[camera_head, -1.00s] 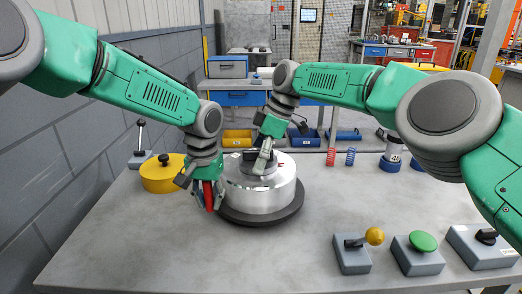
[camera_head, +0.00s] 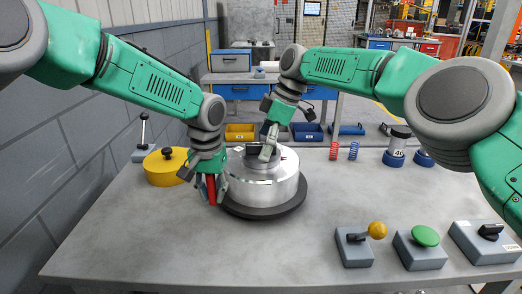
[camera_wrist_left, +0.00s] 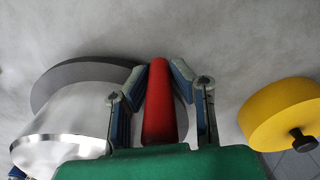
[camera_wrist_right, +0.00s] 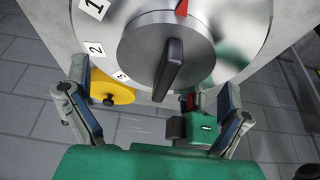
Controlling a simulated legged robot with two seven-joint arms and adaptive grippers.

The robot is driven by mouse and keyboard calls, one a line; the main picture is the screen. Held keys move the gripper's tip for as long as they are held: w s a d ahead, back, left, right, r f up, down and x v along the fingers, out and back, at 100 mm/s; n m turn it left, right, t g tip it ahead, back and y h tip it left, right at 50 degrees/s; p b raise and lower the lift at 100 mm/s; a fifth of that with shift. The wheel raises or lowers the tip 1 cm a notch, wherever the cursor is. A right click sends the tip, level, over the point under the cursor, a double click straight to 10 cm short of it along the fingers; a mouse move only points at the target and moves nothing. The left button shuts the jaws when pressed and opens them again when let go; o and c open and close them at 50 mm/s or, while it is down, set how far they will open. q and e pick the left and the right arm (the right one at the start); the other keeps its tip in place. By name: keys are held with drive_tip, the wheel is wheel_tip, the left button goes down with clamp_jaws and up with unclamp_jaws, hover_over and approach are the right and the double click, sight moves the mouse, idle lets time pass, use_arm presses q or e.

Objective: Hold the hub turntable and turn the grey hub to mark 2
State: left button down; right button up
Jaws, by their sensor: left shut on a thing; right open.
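The hub turntable is a shiny silver drum (camera_head: 262,183) on a dark round base (camera_head: 265,211), near the table's middle. My left gripper (camera_head: 211,195) is shut on its red handle (camera_wrist_left: 158,105) at the drum's left side. The grey hub (camera_wrist_right: 150,45) is on the drum, with a raised dark bar (camera_wrist_right: 172,68) across it. White labels 1 (camera_wrist_right: 93,7), 2 (camera_wrist_right: 95,49) and 3 (camera_wrist_right: 121,76) lie around the hub. A red mark (camera_wrist_right: 182,7) shows at the hub's edge. My right gripper (camera_head: 267,153) is open above the hub, its fingers apart on either side of the bar.
A yellow round block (camera_head: 165,168) with a black knob stands left of the turntable. Control boxes with a yellow-ball lever (camera_head: 376,230) and green button (camera_head: 426,236) line the front right. Springs (camera_head: 334,150) and blue-based cylinders (camera_head: 395,158) stand behind. The front-middle table is clear.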

drive_tip(key=v, duration=0.4)
drive_tip(key=shift+w+r, duration=0.15)
drive_tip(key=shift+r, duration=0.05)
drive_tip(key=shift+d+r, duration=0.15)
drive_tip(key=shift+r, duration=0.4)
drive_tip(key=n, duration=0.2)
drive_tip(key=n+h, duration=0.1)
drive_tip(key=shift+s+a+r, duration=0.25)
drive_tip(key=shift+s+r, duration=0.1)
drive_tip(key=shift+s, duration=0.05)
drive_tip(key=s+a+r+n+t+h, duration=0.2)
drive_tip(key=s+r+n+t+h, duration=0.15)
drive_tip(key=n, duration=1.15)
drive_tip(key=x, duration=1.1)
drive_tip(key=shift+w+f, duration=0.2)
drive_tip(key=shift+f, duration=0.15)
drive_tip(key=c, duration=1.6)
drive_tip(key=o, duration=1.6)
